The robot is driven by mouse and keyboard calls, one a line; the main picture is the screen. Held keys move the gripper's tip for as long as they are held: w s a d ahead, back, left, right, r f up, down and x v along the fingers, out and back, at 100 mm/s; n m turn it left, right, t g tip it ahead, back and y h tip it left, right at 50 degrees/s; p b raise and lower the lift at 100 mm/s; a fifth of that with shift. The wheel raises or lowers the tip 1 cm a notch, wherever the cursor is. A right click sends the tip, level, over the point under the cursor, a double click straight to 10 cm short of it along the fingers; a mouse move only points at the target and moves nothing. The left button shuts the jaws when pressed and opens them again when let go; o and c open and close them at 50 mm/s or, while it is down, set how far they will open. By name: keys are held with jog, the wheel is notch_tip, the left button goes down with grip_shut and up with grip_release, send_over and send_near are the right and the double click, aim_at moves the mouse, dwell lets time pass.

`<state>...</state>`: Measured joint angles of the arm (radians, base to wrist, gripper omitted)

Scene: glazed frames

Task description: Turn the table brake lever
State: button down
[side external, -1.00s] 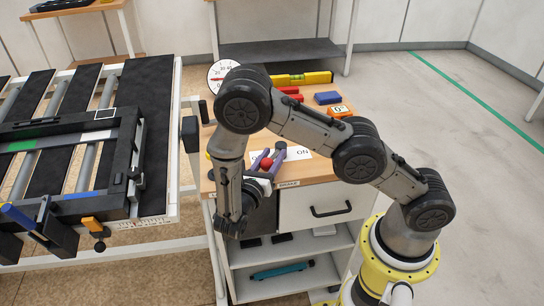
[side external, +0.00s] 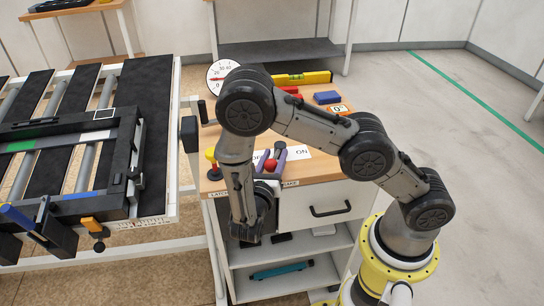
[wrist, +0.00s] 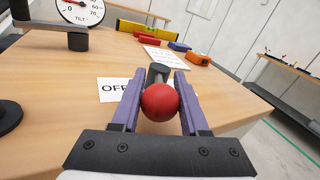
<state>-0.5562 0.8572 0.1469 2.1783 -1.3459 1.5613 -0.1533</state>
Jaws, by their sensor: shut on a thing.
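The brake lever has a red ball knob (wrist: 160,102) on a dark grey arm (wrist: 158,73), and stands on the wooden bench top. My gripper (wrist: 159,82) has two purple fingers, one on each side of the red ball, closed on it. The ball also shows between the fingers in the side external view (side external: 270,165). A white OFF label (wrist: 113,90) lies left of the lever, partly hidden by the left finger. An ON label (side external: 301,153) lies to the right in the side external view. The lever's pivot is hidden there.
A yellow-knobbed lever (side external: 212,160) stands at the bench's left corner by a LATCH label. A tilt dial (side external: 221,76), yellow level (side external: 303,78) and blue block (side external: 327,98) are farther back. A slatted table with a black frame (side external: 90,135) stands left.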

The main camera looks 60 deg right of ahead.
aim_at(284, 146)
jog(key=n+t+y, duration=0.1)
jog(key=t, duration=0.1)
jog(key=s+n+t+y, duration=0.1)
jog(key=n+t, duration=0.1)
jog(key=s+d+n+t+y, duration=0.1)
jog(key=t, duration=0.1)
jog(key=shift+s+d+n+t+y, duration=0.25)
jog(key=shift+d+n+t+y, duration=0.05)
jog(key=shift+n+t+y, duration=0.5)
jog(key=shift+s+d+n+t+y, duration=0.25)
jog(key=shift+n+t+y, duration=0.4)
jog(key=shift+y, duration=0.25)
jog(key=shift+s+d+n+t+y, duration=0.2)
jog(key=shift+n+t+y, duration=0.1)
jog(key=shift+n+y, duration=0.2)
jog(key=shift+s+d+n+t+y, duration=0.1)
jog(key=shift+d+n+t+y, duration=0.2)
jog(key=shift+y, duration=0.3)
jog(key=shift+n+t+y, duration=0.25)
jog(key=shift+n+y, duration=0.2)
jog(key=shift+y, duration=0.05)
jog(key=shift+c, duration=2.2)
grip_release()
jog(key=shift+a, duration=0.1)
